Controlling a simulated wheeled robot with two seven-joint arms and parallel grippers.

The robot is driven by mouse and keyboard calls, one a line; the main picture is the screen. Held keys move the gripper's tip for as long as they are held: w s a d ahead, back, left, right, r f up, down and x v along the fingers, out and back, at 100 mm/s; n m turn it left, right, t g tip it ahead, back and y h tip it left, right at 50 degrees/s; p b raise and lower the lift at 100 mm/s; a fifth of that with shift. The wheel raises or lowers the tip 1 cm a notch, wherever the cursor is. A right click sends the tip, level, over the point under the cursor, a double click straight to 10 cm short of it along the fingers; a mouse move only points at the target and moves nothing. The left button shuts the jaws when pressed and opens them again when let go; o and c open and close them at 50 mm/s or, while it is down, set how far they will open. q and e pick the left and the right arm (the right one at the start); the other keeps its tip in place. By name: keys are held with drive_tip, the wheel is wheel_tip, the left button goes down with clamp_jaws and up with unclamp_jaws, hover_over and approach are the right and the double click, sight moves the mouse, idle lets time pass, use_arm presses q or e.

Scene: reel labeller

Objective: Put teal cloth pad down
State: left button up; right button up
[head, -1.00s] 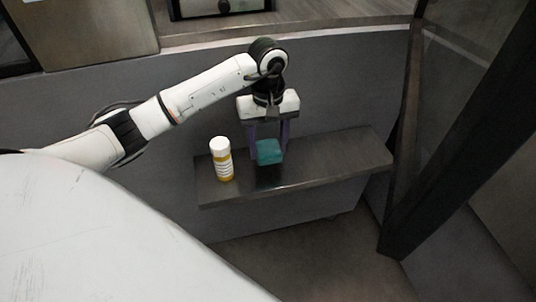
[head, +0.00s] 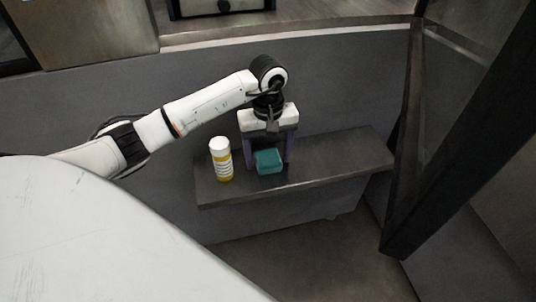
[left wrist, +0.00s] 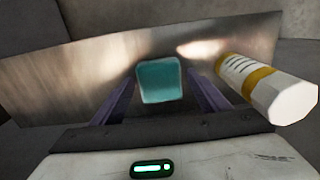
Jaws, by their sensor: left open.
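The teal cloth pad (head: 269,161) rests on the dark narrow shelf (head: 335,160) in the head view. It also shows in the left wrist view (left wrist: 159,80), between the two purple fingers with a gap on each side. My left gripper (head: 269,158) points down over the pad, its fingers apart and on either side of it. The fingertips are partly hidden behind the pad in the head view. My right gripper is not in view.
A white bottle with yellow bands (head: 221,160) stands upright on the shelf, just left of the pad and gripper. It shows at the right in the left wrist view (left wrist: 265,88). The right part of the shelf is clear. A dark post (head: 450,140) rises at the right.

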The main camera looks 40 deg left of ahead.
sight(268, 156)
use_arm(q)
wheel_tip(268, 156, up, 12)
drive_tip(key=p, duration=0.1)
drive_tip(key=s+d+f+n+g+h, duration=0.1)
drive_tip(key=s+d+f+h, duration=0.2)
drive_tip(key=d, duration=0.7)
drive_tip(key=s+d+f+n+h, duration=0.2)
drive_tip(key=d+h, duration=0.3)
drive_tip(key=d, duration=0.5)
drive_tip(key=s+d+r+n+t+h, duration=0.2)
drive_tip(key=d+r+n+t+h, duration=0.4)
drive_tip(key=d+r+n+h, duration=0.65)
drive_tip(key=w+a+f+n+t+y, duration=0.2)
drive_tip(key=a+f+n+t+y, duration=0.4)
drive_tip(key=n, duration=0.9)
drive_tip(key=w+a+f+n+t+y, duration=0.2)
drive_tip(key=a+f+n+t+y, duration=0.45)
drive_tip(key=n, duration=0.85)
drive_tip(key=s+a+f+n+g+y, duration=0.2)
drive_tip(key=s+f+n+g, duration=0.2)
drive_tip(key=s+f+n, duration=0.3)
drive_tip(key=s+a+f+n+g+y, duration=0.2)
drive_tip(key=s+f+n, duration=0.5)
drive_tip(key=f, duration=0.6)
drive_tip(key=s+g+y, duration=0.1)
drive_tip(key=s+g, duration=0.1)
drive_tip(key=shift+a+g, duration=0.3)
drive_tip(key=shift+g, duration=0.05)
